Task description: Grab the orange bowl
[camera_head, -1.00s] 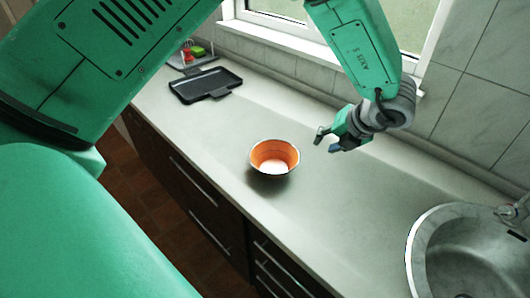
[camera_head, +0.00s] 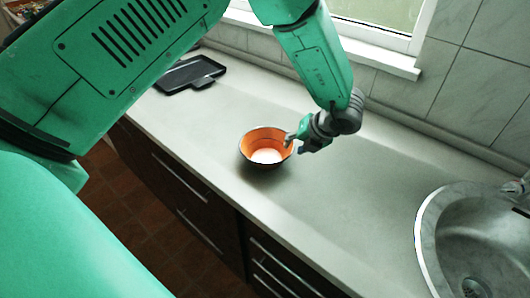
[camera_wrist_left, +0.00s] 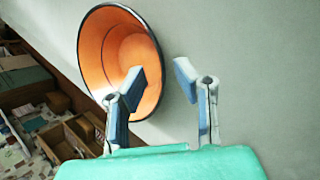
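The orange bowl (camera_head: 262,142), orange inside with a dark rim, stands upright on the grey counter. My left gripper (camera_head: 294,144) is at the bowl's right rim in the head view. In the left wrist view the bowl (camera_wrist_left: 105,50) is at the upper left, and my left gripper (camera_wrist_left: 158,80) is open. One finger overlaps the bowl's opening and the other is outside it, with the rim between them. I cannot tell whether either finger touches the bowl. My right gripper is not in view.
A black tray (camera_head: 188,76) lies on the counter (camera_head: 340,215) at the back left. A round metal sink (camera_head: 430,240) is at the right. A tiled wall and window run behind. The counter between bowl and sink is clear.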

